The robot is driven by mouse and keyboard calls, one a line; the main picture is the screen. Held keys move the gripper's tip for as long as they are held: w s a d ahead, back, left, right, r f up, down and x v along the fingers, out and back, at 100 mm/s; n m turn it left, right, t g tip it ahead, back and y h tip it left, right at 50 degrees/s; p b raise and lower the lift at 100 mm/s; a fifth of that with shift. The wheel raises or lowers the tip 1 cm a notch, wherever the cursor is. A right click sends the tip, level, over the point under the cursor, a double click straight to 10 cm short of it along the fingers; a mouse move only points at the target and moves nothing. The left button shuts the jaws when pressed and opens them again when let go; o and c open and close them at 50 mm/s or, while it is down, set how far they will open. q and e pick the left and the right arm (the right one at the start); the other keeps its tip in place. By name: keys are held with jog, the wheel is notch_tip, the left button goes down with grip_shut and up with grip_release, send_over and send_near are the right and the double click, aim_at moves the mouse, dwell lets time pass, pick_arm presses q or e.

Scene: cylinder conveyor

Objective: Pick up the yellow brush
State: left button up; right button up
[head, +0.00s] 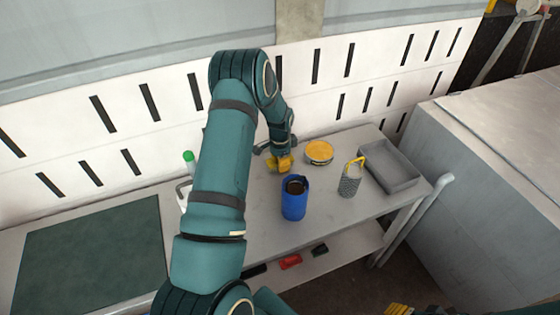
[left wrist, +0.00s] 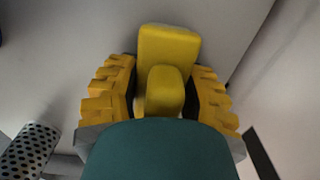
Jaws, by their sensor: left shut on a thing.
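The yellow brush (left wrist: 168,62) shows in the left wrist view as a wide yellow block with a smaller yellow block in front of it. My left gripper (left wrist: 165,95) has its ridged orange fingers on both sides of it and is shut on it. In the head view my left gripper (head: 280,163) is low over the back of the grey table, behind the blue cup; brush and fingers are hard to tell apart there. Part of my right gripper (head: 398,310) shows at the bottom edge; its fingertips are cut off.
A blue cup (head: 293,203) with dark contents stands in front of the left gripper. A round yellow-topped tin (head: 319,152), a perforated holder (head: 349,184) with a yellow handle and a grey tray (head: 390,170) are to the right. A green-capped bottle (head: 189,160) is left, partly behind my arm.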

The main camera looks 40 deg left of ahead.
pick_arm(q)
notch_tip(320, 180, up, 10)
jog(key=shift+r+p, duration=0.1)
jog(key=shift+p, duration=0.65)
